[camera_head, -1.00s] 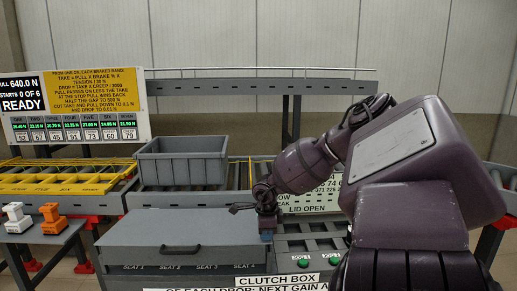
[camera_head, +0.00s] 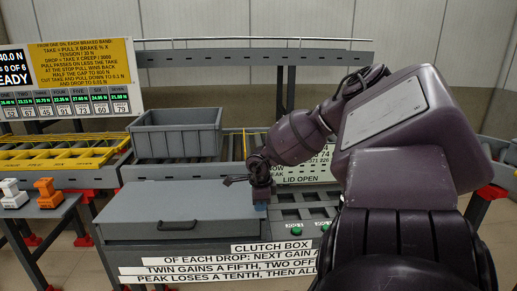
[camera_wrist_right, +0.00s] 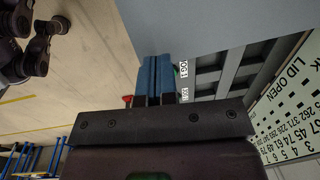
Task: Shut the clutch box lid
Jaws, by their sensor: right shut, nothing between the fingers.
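The clutch box lid (camera_head: 165,205) is a broad grey panel with a dark handle (camera_head: 205,225) at its front, in the lower left of the head view. A sign behind it reads LID OPEN (camera_head: 300,181). My right gripper (camera_head: 261,204) is shut and empty, its blue fingertips pointing down by the lid's right edge. I cannot tell whether they touch it. In the wrist view the shut blue fingers (camera_wrist_right: 155,78) lie beside a large grey surface (camera_wrist_right: 225,25). My left gripper is not in view.
Right of the lid is a slotted panel (camera_head: 300,214) with green buttons. A grey crate (camera_head: 178,140) stands on the conveyor behind. White and orange pieces (camera_head: 46,192) sit on a side table at left. My right arm hides much of the right side.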

